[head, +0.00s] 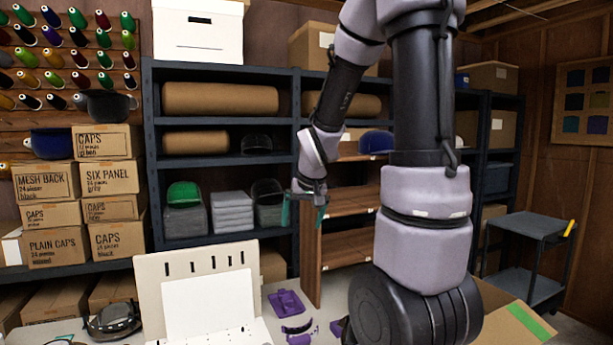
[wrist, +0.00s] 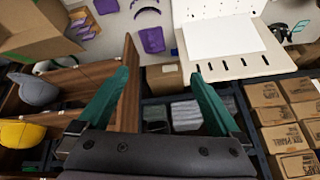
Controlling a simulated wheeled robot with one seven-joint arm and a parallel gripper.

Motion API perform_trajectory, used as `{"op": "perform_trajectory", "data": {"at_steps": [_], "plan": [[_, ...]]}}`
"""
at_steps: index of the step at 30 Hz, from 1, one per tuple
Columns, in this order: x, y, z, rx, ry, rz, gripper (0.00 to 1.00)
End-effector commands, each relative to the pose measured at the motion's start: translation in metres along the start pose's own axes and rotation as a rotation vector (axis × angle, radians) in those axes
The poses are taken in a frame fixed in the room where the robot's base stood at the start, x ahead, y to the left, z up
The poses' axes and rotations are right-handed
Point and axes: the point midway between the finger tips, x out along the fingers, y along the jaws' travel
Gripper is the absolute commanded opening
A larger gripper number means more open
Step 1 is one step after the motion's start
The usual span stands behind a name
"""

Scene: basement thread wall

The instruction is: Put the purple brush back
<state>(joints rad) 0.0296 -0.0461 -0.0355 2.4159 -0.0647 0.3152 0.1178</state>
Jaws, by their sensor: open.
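Several purple pieces lie on the pale table at the bottom of the head view. One is a flat purple piece with a raised part (head: 286,302); a dark and purple curved strip (head: 297,327) lies just in front of it. A flat purple piece (wrist: 152,40) also shows at the top of the wrist view. I cannot tell for sure which piece is the brush. My gripper (head: 303,211) is raised before the shelves, well apart from the table. In the wrist view its teal fingers (wrist: 160,76) are spread with nothing between them.
A cream slotted board (head: 151,280) with a white sheet (head: 210,305) stands on the table. Dark shelves (head: 222,72) with caps and rolls stand behind. A wooden shelf unit (head: 345,250) is beside my gripper. Cartons (head: 105,178) are stacked at left; an open carton (head: 512,325) is at lower right.

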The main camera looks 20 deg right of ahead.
Motion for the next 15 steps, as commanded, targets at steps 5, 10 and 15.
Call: {"op": "perform_trajectory", "data": {"at_steps": [5, 10, 15], "plan": [[-0.091, -0.014, 0.018, 0.062, 0.037, -0.065, 1.00], [-0.160, -0.024, 0.052, 0.105, 0.050, -0.138, 1.00], [-0.202, -0.031, 0.084, 0.127, 0.054, -0.198, 1.00]]}}
